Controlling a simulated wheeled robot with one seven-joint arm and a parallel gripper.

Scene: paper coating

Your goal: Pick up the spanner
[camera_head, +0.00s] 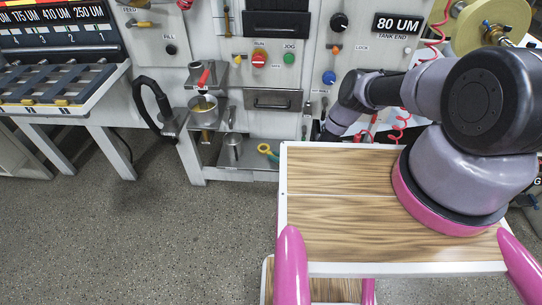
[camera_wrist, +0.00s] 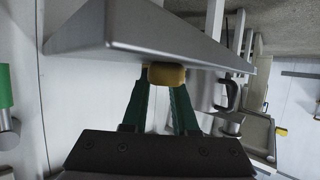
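I cannot make out the spanner with certainty. Small dark upright tools (camera_head: 308,108) on the white machine front, left of my arm, could include it, but they are too small to tell. In the wrist view the green fingers of my gripper (camera_wrist: 164,84) stand apart with a clear gap between them. A yellow-brown block (camera_wrist: 166,74) shows at their tips, under a grey metal ledge (camera_wrist: 150,38). It appears to lie beyond the tips, though contact is unclear. In the head view my gripper is hidden behind the wooden top.
A wood-grained top (camera_head: 335,231) with a white rim fills the front right. Left of it, a metal shelf (camera_head: 209,108) holds a cup, and a lower shelf (camera_head: 252,171) carries a yellow ring-shaped item (camera_head: 263,148). Speckled floor is free at left.

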